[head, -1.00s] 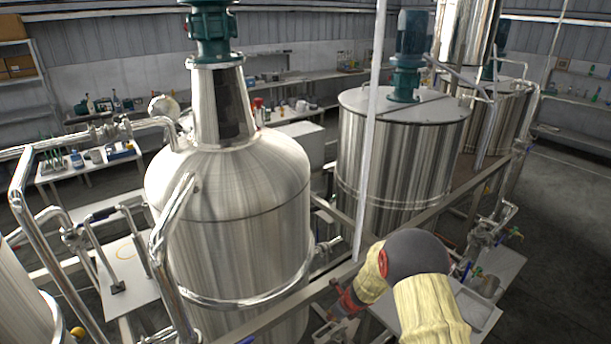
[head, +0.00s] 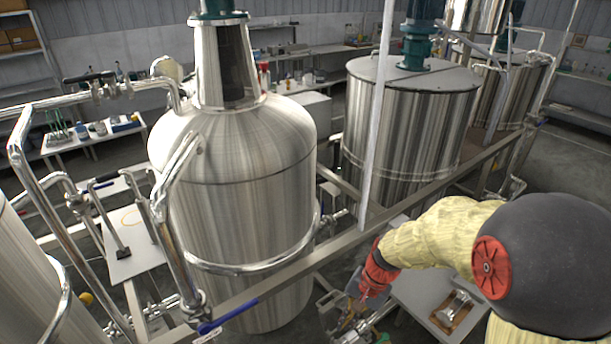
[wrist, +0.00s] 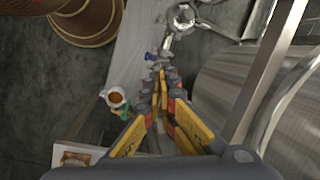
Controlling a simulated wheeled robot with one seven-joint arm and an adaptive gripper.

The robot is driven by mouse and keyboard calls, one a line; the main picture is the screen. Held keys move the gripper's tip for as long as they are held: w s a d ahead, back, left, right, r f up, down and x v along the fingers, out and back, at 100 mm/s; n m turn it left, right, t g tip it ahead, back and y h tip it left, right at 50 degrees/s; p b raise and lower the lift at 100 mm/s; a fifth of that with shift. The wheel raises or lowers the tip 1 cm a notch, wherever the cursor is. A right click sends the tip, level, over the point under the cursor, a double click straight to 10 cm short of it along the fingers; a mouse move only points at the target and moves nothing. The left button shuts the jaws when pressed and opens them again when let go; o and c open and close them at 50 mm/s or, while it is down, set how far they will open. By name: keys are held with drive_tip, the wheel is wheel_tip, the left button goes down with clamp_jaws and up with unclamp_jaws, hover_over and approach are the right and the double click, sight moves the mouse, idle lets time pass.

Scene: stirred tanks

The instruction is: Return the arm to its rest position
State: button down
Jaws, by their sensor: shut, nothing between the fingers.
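My arm, in a pale yellow sleeve with a dark round joint, reaches in from the right of the head view. Its red wrist part points down and left, and my gripper (head: 362,294) is small and partly hidden there, below the steel frame rail. In the wrist view my gripper (wrist: 161,78) shows from behind, its yellow-padded fingers drawn together at the tips. It is shut with nothing held.
A large steel tank (head: 245,205) stands left of my gripper; a second tank (head: 408,125) stands behind. A frame rail (head: 300,272) runs between. A white table (head: 425,290) bears a small tray. The wrist view shows a cup (wrist: 115,97) and valve (wrist: 182,18) nearby.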

drive_tip(key=s+d+r+n+t+h+b, duration=0.1)
drive_tip(key=s+d+r+n+t+b, duration=0.2)
drive_tip(key=s, duration=0.5)
drive_tip(key=s+d+r+n+t+h+b, duration=0.2)
drive_tip(key=s+d+r+b, duration=0.3)
drive_tip(key=s+r+b, duration=0.3)
drive_tip(key=shift+s+r+n+t, duration=0.35)
drive_tip(key=shift+s+n+t, duration=0.1)
drive_tip(key=shift+n+t, duration=0.15)
